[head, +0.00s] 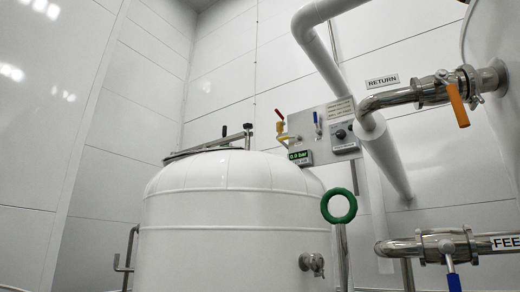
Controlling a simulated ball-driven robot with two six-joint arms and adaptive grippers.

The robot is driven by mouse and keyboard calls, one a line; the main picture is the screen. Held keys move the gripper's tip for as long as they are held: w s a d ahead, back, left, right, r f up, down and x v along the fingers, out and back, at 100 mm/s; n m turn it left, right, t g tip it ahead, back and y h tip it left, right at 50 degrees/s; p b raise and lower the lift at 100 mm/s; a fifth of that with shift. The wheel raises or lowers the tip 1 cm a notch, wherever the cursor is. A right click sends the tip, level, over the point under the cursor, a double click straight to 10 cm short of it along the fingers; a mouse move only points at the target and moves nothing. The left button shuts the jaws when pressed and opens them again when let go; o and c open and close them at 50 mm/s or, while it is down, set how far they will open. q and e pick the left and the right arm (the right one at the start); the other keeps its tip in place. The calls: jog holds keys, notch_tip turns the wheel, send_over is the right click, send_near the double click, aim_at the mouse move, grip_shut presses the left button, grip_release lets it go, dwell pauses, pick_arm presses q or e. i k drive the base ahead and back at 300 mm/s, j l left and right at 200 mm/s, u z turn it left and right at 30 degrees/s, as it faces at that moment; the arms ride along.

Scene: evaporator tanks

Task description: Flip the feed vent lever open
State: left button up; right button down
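No lever in the head view carries a readable "feed vent" label. A small blue lever (317,121) stands upright on the grey control panel (325,118). A small red lever (280,115) sits tilted above a yellow fitting (281,131) at the panel's left. At lower right, a steel valve (440,246) next to a cut-off "FEE" label (506,243) has a blue handle (453,281) hanging down, partly out of frame. Neither of my grippers is in view.
A large white tank (225,215) with a lid clamp bar (222,141) fills the middle. A green ring handwheel (338,206) is at its right. The "RETURN" pipe has a valve with an orange handle (457,104). A thick white pipe (318,50) crosses above the panel. A display reads 0.0 bar (299,156).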

aim_at(297, 136)
jog(key=i+j+u, duration=0.2)
jog(key=i, duration=0.2)
jog(key=i+j+u, duration=0.2)
jog(key=i, duration=0.25)
jog(key=i+j+u, duration=0.2)
jog(key=i, duration=0.2)
jog(key=l, duration=0.1)
